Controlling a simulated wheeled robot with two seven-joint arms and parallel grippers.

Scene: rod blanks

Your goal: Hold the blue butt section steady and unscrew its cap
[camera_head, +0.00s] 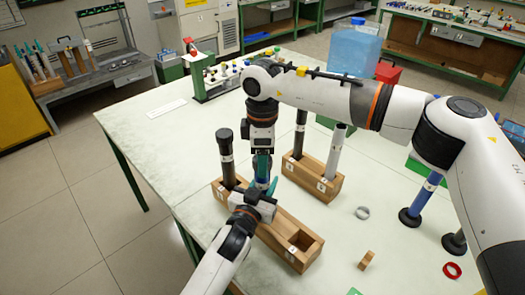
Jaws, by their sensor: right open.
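A blue section (262,184) shows only as a small patch between my two grippers, at the front wooden block (262,226); most of it and its cap are hidden. My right gripper (262,166), with teal fingers, points down over it and is open. My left gripper (268,190) reaches in from below, close beside the section and under the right gripper. Its fingers are partly hidden, so I cannot tell whether they are shut on it.
A dark rod (226,160) stands in the front block's far end; its near square hole is empty. A second block (313,177) holds a black and a grey rod. Right are a blue rod (424,194) on a black base, a grey ring (362,213) and a red ring (452,270).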

